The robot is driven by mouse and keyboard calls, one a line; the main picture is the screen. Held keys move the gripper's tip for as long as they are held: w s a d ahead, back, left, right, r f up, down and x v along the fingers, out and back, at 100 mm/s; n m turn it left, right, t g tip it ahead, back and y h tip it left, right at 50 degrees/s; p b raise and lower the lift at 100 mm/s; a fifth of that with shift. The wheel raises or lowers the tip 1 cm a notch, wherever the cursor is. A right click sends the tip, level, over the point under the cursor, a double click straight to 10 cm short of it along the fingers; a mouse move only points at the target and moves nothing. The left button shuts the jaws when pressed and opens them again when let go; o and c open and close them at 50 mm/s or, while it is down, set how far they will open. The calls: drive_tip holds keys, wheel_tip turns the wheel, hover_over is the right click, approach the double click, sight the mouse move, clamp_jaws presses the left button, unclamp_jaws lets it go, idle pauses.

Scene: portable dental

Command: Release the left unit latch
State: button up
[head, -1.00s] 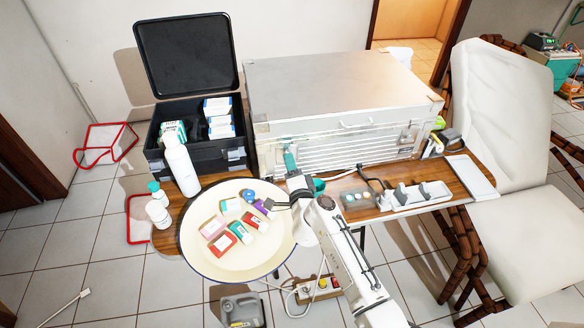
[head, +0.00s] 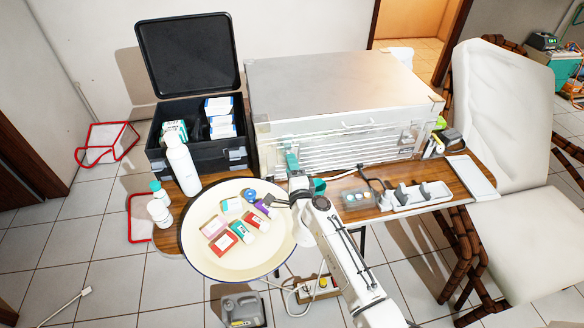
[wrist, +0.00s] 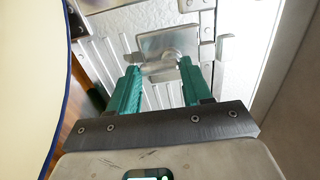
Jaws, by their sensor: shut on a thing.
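The portable dental unit is a large silver metal case (head: 335,85) on the wooden table, with a ribbed front panel. Its left latch is a metal plate with a small raised lever (wrist: 165,62) in the wrist view. My gripper (wrist: 160,66) has green fingers, one on each side of this lever, and is shut on it. In the head view my gripper (head: 291,155) is at the left end of the case front and hides the left latch. A similar latch (head: 407,138) shows at the right end of the front.
A cream basin (head: 205,262) with several small boxes stands left of my arm. An open black case (head: 200,158) and white bottles (head: 181,165) are behind it. A white holder (head: 415,198) and a small clear-lidded box (head: 358,199) stand on the right side of the table.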

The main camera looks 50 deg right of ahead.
drive_tip(key=o, duration=1.1)
drive_tip(key=shift+c, duration=0.2)
drive_tip(key=shift+s, duration=0.1)
drive_tip(key=v, duration=1)
drive_tip(key=shift+s+a+p, duration=0.25)
drive_tip(key=shift+a+p, duration=0.05)
